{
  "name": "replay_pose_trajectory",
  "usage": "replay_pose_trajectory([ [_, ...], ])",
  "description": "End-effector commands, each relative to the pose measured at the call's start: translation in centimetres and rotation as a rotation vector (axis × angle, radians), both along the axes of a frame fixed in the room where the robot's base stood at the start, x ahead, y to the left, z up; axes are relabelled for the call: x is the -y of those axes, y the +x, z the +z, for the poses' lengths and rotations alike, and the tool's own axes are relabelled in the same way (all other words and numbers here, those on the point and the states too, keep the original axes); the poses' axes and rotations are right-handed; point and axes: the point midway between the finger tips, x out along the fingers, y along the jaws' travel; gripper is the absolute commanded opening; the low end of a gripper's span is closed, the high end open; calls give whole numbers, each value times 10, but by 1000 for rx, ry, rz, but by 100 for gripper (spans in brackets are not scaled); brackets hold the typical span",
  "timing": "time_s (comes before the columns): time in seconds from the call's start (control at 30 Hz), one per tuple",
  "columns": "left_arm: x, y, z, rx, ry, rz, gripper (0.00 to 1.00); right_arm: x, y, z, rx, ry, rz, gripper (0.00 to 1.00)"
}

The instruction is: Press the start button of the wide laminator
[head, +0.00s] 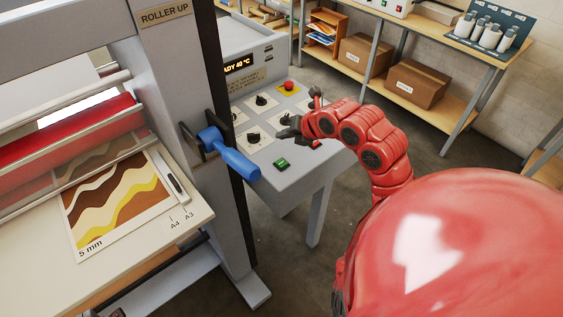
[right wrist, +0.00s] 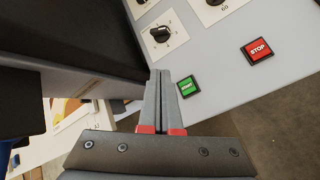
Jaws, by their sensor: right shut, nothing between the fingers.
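The wide laminator (head: 225,210) stands at the left, with a red roller (head: 70,138) and a patterned print on its bed. Its control panel (head: 300,165) is on the right side, with knobs and a lit display. The green start button (head: 281,163) is near the panel's front edge; it also shows in the right wrist view (right wrist: 187,86). My right gripper (head: 284,128) is over the panel, beyond the start button in the head view. In the right wrist view its shut, empty fingers (right wrist: 165,82) point just left of the button, apart from it. My left gripper is not in view.
A blue lever handle (head: 230,155) sticks out from the laminator's post, left of the panel. The red stop button (right wrist: 257,50) is right of the start button. A red and yellow emergency button (head: 289,86) is at the panel's back. Shelves with boxes (head: 415,82) stand behind.

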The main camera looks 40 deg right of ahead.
Motion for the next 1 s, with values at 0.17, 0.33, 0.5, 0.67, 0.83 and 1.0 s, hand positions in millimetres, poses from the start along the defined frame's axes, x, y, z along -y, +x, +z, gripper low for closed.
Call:
replay_pose_trajectory([
  [0.17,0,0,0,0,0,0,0,0,1,-1,3,2,-1,0],
  [0.33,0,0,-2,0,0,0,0,0,1,-10,4,3,-2,0],
  [0.5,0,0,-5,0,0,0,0,-1,0,-31,-1,4,-2,0],
  [0.67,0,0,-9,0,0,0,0,-1,1,-54,1,4,-2,0],
  [0.83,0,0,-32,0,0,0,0,0,1,-80,5,1,-1,0],
  [1.0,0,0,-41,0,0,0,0,0,1,-88,5,1,-2,0],
])
